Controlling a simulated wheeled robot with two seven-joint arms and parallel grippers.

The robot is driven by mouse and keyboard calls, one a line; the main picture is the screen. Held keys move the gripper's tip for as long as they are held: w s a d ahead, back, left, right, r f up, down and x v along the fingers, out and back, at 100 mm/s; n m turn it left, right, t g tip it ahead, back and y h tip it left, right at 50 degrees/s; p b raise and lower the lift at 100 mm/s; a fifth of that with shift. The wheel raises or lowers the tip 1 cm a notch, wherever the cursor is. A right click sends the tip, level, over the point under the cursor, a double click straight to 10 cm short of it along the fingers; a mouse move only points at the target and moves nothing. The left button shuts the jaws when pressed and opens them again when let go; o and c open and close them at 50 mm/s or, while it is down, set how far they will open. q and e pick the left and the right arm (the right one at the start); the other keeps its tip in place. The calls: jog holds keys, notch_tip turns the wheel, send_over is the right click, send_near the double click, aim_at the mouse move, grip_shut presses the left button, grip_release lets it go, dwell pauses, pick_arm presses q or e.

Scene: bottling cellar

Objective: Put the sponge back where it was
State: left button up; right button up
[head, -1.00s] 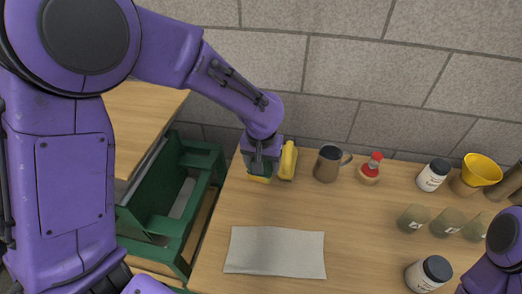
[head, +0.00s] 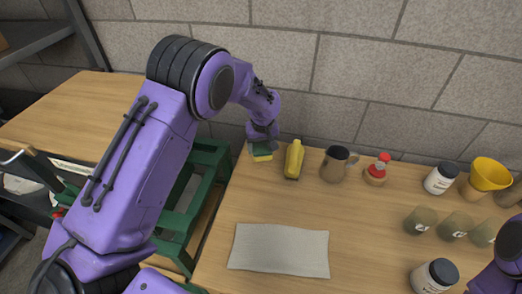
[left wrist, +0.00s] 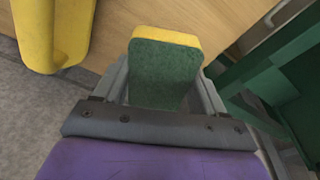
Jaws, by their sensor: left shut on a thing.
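The sponge (head: 262,156), green with a yellow layer, is at the back left corner of the wooden table. My left gripper (head: 262,141) is shut on it from above. In the left wrist view the sponge (left wrist: 164,72) sits between the two fingers of my left gripper (left wrist: 165,88), its yellow edge at the far end. I cannot tell whether the sponge touches the tabletop. A yellow bottle-like object (head: 293,160) stands just right of the sponge, apart from it. Part of my right arm shows at the lower right; its gripper is out of view.
A yellow funnel (head: 490,173) is farther right. A grey cloth (head: 279,249) lies in front. A green frame (head: 207,179) is left of the table.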

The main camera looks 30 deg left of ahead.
aim_at(261, 150)
pick_arm(q)
jog(key=f, duration=0.1)
jog(key=f+p, duration=0.1)
jog(key=w+f+p, duration=0.1)
jog(key=f, duration=0.1)
jog(key=shift+a, duration=0.35)
jog(key=shift+f, duration=0.25)
jog(key=shift+f, duration=0.1)
jog(key=o, duration=1)
jog(key=shift+r, duration=0.2)
jog(key=shift+r+b, duration=0.35)
jog(key=r, duration=0.3)
jog(key=s+r+b, duration=0.1)
jog(key=r, duration=0.3)
jog(key=d+r+b, duration=0.1)
jog(key=r, duration=0.3)
jog(key=shift+s, duration=0.25)
jog(key=shift+d, duration=0.1)
